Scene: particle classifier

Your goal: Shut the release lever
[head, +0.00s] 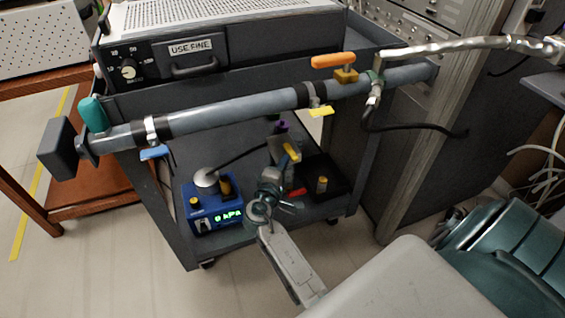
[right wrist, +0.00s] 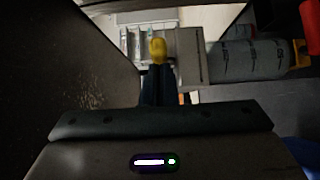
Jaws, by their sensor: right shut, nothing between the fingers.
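An orange lever (head: 333,60) sits on a brass block (head: 346,76) on top of the long grey tube (head: 230,108), lying roughly along it. I take it as the release lever. A teal handle (head: 94,114) stands at the tube's left end. My right gripper (head: 289,157) is below and left of the orange lever, apart from it. Its dark fingers (right wrist: 159,84) are shut and empty, with a yellow part at their tips. My left gripper is not in view.
A dark cart (head: 193,249) stands under the tube, with a blue meter (head: 212,209) and a black tray (head: 323,178) on its lower shelf. A braided metal hose (head: 460,46) and black cable run at the right, beside a tall cabinet.

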